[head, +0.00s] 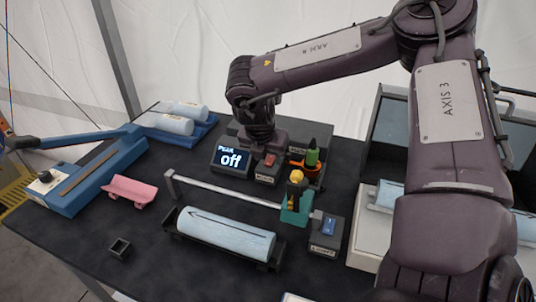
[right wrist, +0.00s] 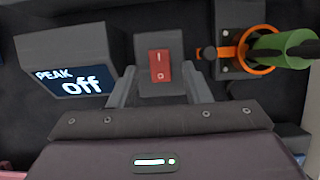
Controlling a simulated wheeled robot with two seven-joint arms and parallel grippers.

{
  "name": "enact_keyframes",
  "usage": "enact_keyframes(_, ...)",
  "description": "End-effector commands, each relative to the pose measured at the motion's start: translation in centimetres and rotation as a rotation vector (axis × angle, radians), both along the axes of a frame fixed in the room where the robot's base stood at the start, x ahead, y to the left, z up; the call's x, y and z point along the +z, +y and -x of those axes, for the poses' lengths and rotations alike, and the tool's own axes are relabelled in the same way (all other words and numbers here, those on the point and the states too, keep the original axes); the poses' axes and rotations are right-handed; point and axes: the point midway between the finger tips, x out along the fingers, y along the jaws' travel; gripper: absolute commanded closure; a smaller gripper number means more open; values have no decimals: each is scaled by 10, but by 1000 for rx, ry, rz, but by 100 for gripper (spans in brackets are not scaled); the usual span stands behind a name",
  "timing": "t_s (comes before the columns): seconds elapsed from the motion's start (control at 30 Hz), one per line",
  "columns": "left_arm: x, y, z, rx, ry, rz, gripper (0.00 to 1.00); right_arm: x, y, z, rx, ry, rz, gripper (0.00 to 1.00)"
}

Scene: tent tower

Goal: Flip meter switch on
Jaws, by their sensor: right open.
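The meter (head: 231,158) is a dark box on the table whose lit screen reads "PEAK off"; it also shows in the right wrist view (right wrist: 78,82). To its right is a dark switch box (head: 266,173) with a red rocker switch (head: 270,160). In the right wrist view the rocker (right wrist: 159,66) carries an I mark at its far end and an O-like mark at its near end. My right gripper (right wrist: 160,82) is open and empty, its two fingers on either side of the switch box. In the head view it hides part of the area behind the switch. My left gripper is not in view.
A green-and-orange tool holder (head: 311,160) stands close right of the switch. In front are a rail with a teal slider (head: 296,208), a pale cylinder (head: 226,235) in a cradle and a box with a blue switch (head: 328,228). A pink rest (head: 130,191) lies left.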

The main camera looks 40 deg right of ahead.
Motion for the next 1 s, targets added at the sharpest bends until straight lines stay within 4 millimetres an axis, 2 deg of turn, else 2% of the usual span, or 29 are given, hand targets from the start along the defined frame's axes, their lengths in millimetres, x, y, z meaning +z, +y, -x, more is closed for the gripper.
enact_keyframes(0.33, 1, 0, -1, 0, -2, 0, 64, -5, -2, -1, 0, -1, 0, 56)
enact_keyframes(0.67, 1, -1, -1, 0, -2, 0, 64, -5, -2, -1, 0, 0, 0, 100)
enact_keyframes(0.83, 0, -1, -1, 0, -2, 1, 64, -5, -3, -2, -2, 11, -21, 100)
enact_keyframes(1.0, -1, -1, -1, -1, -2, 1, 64, -4, -8, -4, -7, 73, -140, 100)
